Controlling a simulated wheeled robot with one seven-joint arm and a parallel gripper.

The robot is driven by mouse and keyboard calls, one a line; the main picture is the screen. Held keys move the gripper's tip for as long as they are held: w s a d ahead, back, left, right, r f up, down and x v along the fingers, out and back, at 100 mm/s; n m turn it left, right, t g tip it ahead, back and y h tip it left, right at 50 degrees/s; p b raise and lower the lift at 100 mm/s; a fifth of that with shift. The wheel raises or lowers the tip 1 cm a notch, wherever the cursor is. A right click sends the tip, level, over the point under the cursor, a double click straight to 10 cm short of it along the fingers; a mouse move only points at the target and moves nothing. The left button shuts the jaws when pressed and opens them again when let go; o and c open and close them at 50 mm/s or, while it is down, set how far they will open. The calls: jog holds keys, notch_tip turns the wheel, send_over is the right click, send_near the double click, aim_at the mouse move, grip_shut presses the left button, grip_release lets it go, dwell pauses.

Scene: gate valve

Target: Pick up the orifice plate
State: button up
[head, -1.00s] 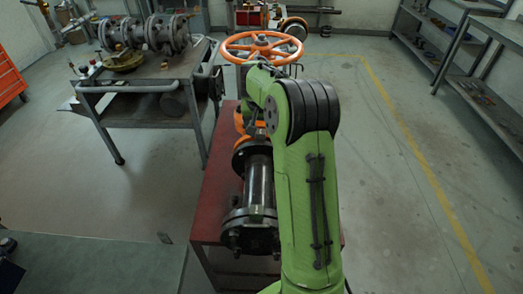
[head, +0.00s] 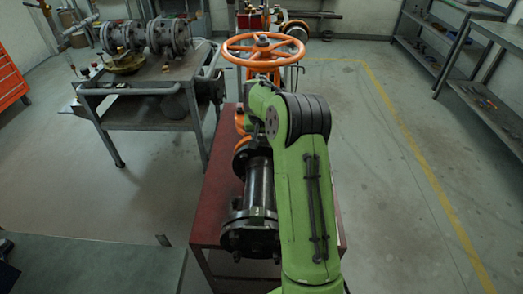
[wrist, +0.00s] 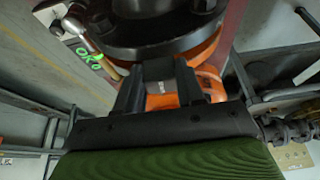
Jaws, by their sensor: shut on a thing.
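My gripper (wrist: 166,88) is in the wrist view with its two black fingers closed on a dark, flat-faced piece (wrist: 158,72) with a small pale mark. This appears to be the orifice plate's tab; the rest of the plate cannot be made out. The held piece is close to a large dark round flange (wrist: 150,35), and I cannot tell whether they touch. In the head view my green arm hides the gripper and the plate. The dark flanged pipe (head: 259,190) and the orange handwheel (head: 263,48) show beside and beyond the arm.
A red bench (head: 218,175) carries the pipe and valve. A grey table (head: 150,90) with flanged fittings stands at the left. Shelves (head: 450,50) line the right wall. The floor (head: 390,190) at the right is open. A tool with a wooden handle (wrist: 108,68) shows in the wrist view.

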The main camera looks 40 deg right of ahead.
grip_shut()
notch_tip(320, 180, up, 13)
jog(key=p, duration=0.4)
jog(key=w+a+p, duration=0.4)
jog(key=w+a, duration=0.6)
jog(key=a, duration=0.4)
jog(key=shift+w+a+f+p, duration=0.15)
jog(key=shift+a+f+p, duration=0.2)
jog(key=shift+a+f, duration=0.1)
jog(key=shift+f, duration=0.1)
